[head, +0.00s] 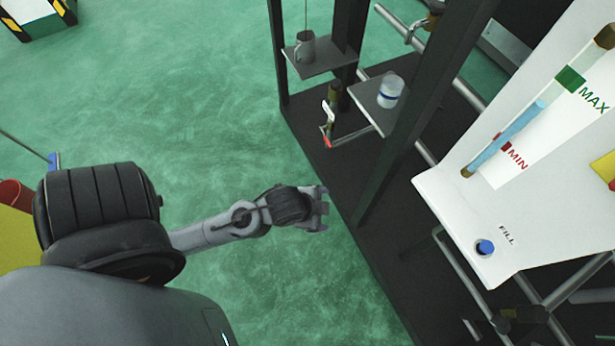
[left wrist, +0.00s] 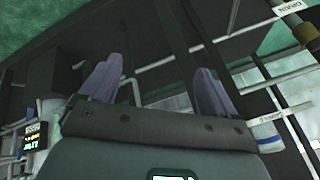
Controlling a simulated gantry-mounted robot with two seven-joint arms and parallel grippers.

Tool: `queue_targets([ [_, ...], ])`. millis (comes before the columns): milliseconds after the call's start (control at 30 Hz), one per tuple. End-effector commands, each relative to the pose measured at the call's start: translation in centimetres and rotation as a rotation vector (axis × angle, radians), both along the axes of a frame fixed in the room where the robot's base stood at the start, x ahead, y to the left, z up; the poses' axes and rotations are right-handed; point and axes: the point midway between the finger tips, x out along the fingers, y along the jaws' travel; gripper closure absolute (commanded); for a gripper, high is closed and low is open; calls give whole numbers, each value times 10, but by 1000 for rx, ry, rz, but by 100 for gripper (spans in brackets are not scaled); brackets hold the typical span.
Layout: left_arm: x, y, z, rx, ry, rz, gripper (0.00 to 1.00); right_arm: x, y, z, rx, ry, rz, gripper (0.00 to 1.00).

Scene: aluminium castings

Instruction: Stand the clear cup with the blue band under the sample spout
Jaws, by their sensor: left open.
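The clear cup with the blue band (head: 390,91) stands upright on a small grey shelf (head: 369,100) in the dark frame. In the left wrist view a white, blue-banded shape, apparently this cup (left wrist: 266,135), shows at the lower right, partly hidden by my gripper. My left gripper (head: 322,208) is open and empty, below and left of the cup in the head view, well apart from it. Its two fingers also show in the left wrist view (left wrist: 155,85). A brass-and-grey tap (head: 424,24) is above the cup; I cannot tell whether it is the sample spout. My right gripper is out of view.
A grey mug (head: 306,46) stands on another shelf. A valve with a white tag and red tip (head: 329,120) is left of the cup's shelf. Dark posts (head: 420,115) and a white panel with a gauge (head: 470,210) stand right. Green floor (head: 200,100) is clear.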

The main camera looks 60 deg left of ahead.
Motion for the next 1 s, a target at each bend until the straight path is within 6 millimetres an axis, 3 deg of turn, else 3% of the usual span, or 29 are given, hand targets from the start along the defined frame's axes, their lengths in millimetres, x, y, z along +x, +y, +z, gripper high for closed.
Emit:
queue_targets([
  [100, -28, -15, 4, -129, 100, 198, 10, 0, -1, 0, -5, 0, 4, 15],
  [300, -52, -26, 10, -219, 189, 379, 10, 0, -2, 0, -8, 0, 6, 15],
  [767, -55, -27, 13, -230, 202, 407, 10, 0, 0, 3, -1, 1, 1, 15],
  [1000, -55, -27, 45, -230, 202, 406, 10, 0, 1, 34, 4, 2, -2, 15],
])
